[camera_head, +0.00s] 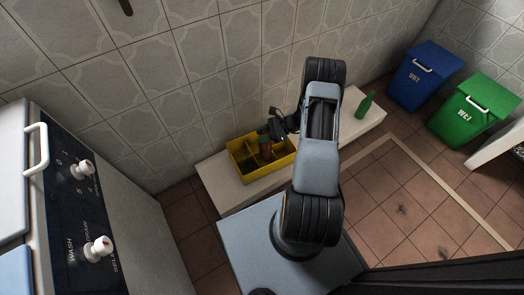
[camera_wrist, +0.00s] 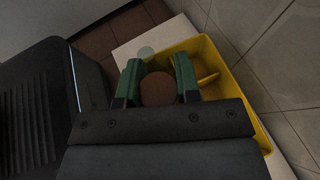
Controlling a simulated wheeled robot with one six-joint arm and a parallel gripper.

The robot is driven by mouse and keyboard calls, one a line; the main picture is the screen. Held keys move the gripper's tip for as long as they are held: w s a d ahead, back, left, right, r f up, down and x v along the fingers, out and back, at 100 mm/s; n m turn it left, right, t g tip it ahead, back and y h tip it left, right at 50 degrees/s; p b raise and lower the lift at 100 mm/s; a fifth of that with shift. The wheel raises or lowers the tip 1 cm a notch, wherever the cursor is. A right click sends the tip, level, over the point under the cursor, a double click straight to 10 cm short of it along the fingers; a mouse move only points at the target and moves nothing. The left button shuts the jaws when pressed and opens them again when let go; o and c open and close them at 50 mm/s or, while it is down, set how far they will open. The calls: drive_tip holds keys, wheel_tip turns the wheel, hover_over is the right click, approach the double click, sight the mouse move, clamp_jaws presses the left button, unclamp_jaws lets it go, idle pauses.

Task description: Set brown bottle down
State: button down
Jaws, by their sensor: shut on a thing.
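My gripper (camera_wrist: 158,82), with green fingers in the wrist view, is shut on the brown bottle (camera_wrist: 157,90), which shows there as a round brown shape between the fingers. In the head view the brown bottle (camera_head: 265,150) is upright below my gripper (camera_head: 271,133), at the yellow divided crate (camera_head: 240,178). Its base is hidden, so I cannot tell whether it touches the crate floor. The crate's yellow wall (camera_wrist: 208,45) also shows in the wrist view, around and to the right of the fingers.
The crate stands on a low white bench (camera_head: 215,178) against the tiled wall. A green bottle (camera_head: 365,106) stands near the bench's right end. A pale green disc (camera_wrist: 146,52) shows beyond the fingers. Blue (camera_head: 420,80) and green (camera_head: 470,115) bins stand at right.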

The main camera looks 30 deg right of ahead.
sight(262, 147)
drive_tip(key=shift+f+b, duration=1.6)
drive_tip(key=shift+f, duration=3.15)
drive_tip(key=c, duration=0.8)
unclamp_jaws()
